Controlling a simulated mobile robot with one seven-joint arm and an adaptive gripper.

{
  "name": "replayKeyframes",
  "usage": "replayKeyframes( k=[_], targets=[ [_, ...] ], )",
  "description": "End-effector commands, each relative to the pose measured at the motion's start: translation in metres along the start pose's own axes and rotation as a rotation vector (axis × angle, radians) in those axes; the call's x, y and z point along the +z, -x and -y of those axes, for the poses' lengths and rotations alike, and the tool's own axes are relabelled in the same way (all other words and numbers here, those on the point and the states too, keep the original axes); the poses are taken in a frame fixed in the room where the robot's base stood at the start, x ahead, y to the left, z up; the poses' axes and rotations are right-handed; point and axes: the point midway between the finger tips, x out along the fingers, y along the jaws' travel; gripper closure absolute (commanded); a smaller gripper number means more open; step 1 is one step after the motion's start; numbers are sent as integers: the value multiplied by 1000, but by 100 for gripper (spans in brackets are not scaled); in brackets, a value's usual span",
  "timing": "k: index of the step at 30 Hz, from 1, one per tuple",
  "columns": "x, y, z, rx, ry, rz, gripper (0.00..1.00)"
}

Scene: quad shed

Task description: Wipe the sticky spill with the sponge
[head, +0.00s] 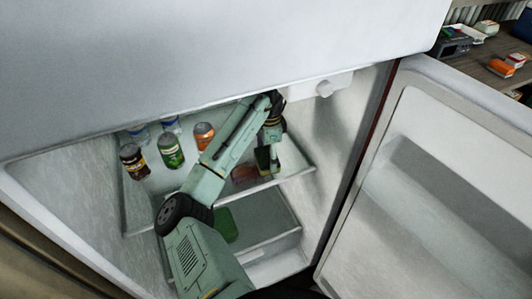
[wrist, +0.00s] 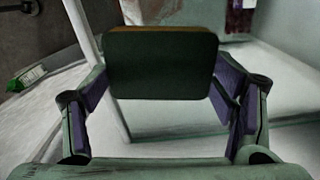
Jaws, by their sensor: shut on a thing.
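My gripper (head: 268,145) reaches into the open fridge, over the right part of the upper shelf (head: 300,172). In the wrist view my gripper (wrist: 165,85) is shut on the sponge (wrist: 160,68), a dark green block with a yellow-brown edge, held between both fingers. In the head view the sponge (head: 263,160) shows below the fingers, close to the shelf; I cannot tell whether it touches. A reddish-brown patch (head: 244,173), apparently the spill, lies on the shelf just left of the sponge, partly hidden by my arm.
A green thing (head: 224,226) lies in the lower drawer. The open door (head: 440,170) is at right.

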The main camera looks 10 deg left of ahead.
Motion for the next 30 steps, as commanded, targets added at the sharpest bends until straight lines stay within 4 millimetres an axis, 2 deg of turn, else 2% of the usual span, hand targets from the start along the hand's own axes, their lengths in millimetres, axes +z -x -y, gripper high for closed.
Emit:
replayKeyframes(
  k=[5,15,23,30],
  targets=[
    [6,0,-1,1,0,-1,63],
    [35,2,-6,0,3,0,63],
    [44,1,-7,0,2,1,63],
    [65,0,-10,0,4,1,63]
  ],
)
